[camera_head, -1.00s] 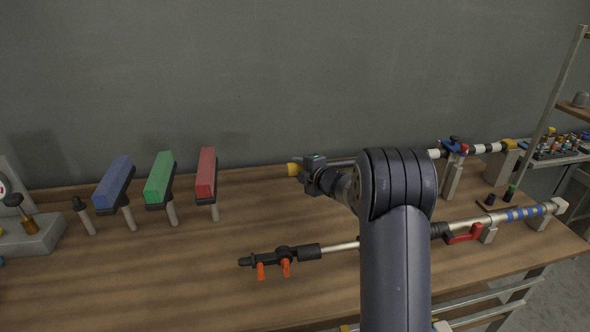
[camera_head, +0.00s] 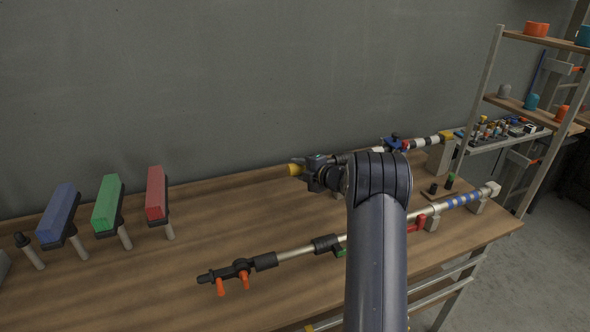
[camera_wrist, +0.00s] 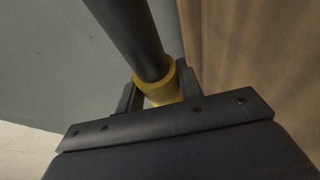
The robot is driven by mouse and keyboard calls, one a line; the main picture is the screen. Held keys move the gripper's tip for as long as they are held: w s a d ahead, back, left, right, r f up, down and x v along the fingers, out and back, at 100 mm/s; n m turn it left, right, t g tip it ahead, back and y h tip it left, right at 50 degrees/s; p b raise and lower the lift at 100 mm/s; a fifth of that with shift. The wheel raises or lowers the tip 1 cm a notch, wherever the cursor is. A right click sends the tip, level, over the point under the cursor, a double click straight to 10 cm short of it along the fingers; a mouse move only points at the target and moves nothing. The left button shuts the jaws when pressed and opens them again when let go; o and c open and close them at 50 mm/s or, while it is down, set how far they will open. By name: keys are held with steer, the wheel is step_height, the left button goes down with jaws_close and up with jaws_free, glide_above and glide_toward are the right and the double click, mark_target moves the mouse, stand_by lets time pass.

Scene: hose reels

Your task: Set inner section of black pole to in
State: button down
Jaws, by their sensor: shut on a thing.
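The black pole lies along the back of the bench. Its black-and-white striped part (camera_head: 425,142) shows at the right, by a clamp with a blue lever (camera_head: 393,142). Its yellow end (camera_head: 294,169) sticks out at the left. My gripper (camera_head: 309,170) is shut around the yellow end. In the wrist view the dark inner section (camera_wrist: 130,35) runs into a yellow collar (camera_wrist: 160,88) between my two fingers. My arm hides much of the middle of the pole, so how much inner section is exposed cannot be told exactly.
A silver pole (camera_head: 295,252) with orange handles, blue bands and a red lever lies along the front of the bench. Blue (camera_head: 58,213), green (camera_head: 107,203) and red (camera_head: 157,194) blocks on posts stand left. A shelf rack (camera_head: 510,103) stands right. Bench between is mostly clear.

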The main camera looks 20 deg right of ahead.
steer(key=shift+d, duration=0.1)
steer(key=c, duration=0.9)
jaws_free()
steer(key=shift+c, duration=0.2)
steer(key=b+v, duration=0.2)
steer(key=v, duration=0.9)
steer(key=shift+w, duration=0.15)
steer(key=x, duration=0.3)
steer(key=p+x, duration=0.1)
steer(key=x, duration=0.3)
steer(key=p+x, duration=0.1)
steer(key=x, duration=0.3)
steer(key=shift+a, duration=1.05)
steer(key=shift+d, duration=0.1)
